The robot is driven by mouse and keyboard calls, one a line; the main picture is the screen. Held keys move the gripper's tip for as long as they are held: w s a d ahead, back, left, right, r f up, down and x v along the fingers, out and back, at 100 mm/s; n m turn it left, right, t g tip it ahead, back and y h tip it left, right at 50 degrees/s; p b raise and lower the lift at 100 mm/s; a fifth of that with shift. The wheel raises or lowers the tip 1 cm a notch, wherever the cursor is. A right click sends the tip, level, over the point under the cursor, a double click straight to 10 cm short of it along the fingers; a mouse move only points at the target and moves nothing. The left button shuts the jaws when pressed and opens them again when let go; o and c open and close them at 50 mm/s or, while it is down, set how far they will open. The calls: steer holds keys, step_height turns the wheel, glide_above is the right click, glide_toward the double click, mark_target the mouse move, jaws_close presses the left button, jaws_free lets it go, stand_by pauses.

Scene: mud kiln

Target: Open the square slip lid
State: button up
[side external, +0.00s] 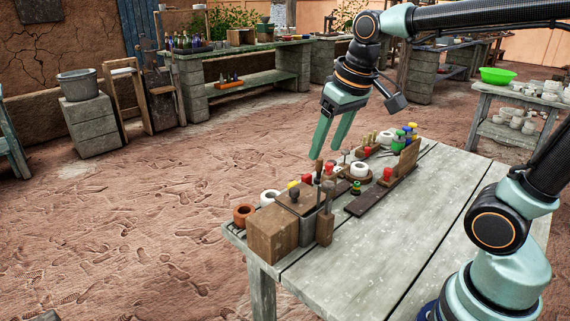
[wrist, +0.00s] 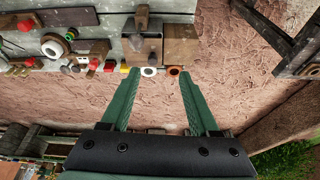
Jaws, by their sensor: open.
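A square grey-brown container (side external: 312,225) stands at the near left end of the table; a flat brown lid (side external: 298,199) appears to cover it. It also shows in the wrist view (wrist: 143,50). I cannot tell clearly where lid and container meet, and upright tools partly hide the front. A wooden block (side external: 268,240) stands against it, also in the wrist view (wrist: 181,45). My gripper (side external: 324,152) is open and empty, above and behind the row of items at the table's far edge. In the wrist view its fingertips (wrist: 158,73) are spread apart, short of the container.
An orange-brown ring (side external: 243,214) and a white roll (side external: 270,197) lie beside the container. Several small coloured-topped items crowd the table's far edge. A dark strip (side external: 367,200) lies nearby. The grey table top (side external: 400,230) is clear toward the front right.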

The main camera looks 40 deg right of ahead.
mark_target(295, 189)
steer(key=w+d+f+m+g, duration=0.2)
steer(key=w+f+g, duration=0.15)
steer(key=w, duration=0.65)
step_height(295, 189, down, 12)
steer(key=shift+r, duration=0.15)
jaws_close()
steer(key=shift+r, duration=0.1)
stand_by(1.3)
